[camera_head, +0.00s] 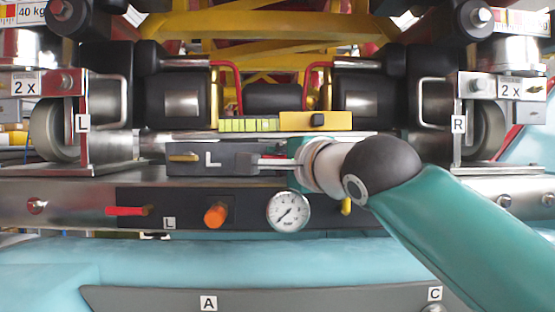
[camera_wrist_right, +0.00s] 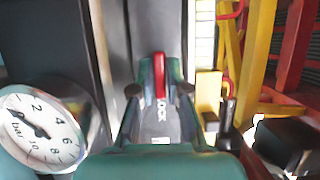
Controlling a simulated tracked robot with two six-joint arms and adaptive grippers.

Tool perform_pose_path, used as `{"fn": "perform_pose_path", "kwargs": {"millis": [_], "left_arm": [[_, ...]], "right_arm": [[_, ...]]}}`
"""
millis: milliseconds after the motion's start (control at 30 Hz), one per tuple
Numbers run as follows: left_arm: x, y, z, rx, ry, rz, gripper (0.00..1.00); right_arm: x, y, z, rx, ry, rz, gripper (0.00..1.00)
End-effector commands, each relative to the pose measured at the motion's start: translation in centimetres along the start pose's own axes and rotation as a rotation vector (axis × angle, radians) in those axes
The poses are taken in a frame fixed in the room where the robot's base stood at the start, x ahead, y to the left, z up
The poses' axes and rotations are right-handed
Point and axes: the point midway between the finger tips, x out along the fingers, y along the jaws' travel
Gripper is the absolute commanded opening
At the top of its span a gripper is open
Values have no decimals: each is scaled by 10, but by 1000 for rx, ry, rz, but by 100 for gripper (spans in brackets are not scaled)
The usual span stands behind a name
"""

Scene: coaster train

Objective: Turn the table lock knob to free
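The table lock knob is a red handle (camera_wrist_right: 159,75) on a grey panel in the right wrist view, with LOCK lettering (camera_wrist_right: 162,110) beside it. In the head view, the dark grey lock panel (camera_head: 235,170) shows a white letter L; the rest of the lettering is covered. My right gripper (camera_wrist_right: 159,70) is at the handle, with one teal finger on each side of it. The fingers are apart, and I cannot make out firm contact with the handle. In the head view, my right gripper (camera_head: 278,161) comes in from the right and partly hides the panel. My left gripper is not in view.
A pressure gauge (camera_head: 289,211) sits just below the gripper, with an orange knob (camera_head: 216,214) and a red lever (camera_head: 126,211) to its left. A yellow block (camera_head: 316,121) is just above. Wheels on brackets stand at both sides.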

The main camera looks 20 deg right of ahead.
Motion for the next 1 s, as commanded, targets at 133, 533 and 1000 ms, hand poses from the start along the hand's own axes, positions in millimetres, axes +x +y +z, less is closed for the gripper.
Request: {"fn": "perform_pose_path", "kwargs": {"millis": [133,533,1000], "left_arm": [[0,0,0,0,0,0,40],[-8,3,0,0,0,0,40],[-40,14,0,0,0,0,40]], "right_arm": [[1,3,4,-1,1,8,0],[1,2,1,-73,0,42,0],[2,-2,2,-421,-2,188,0]]}}
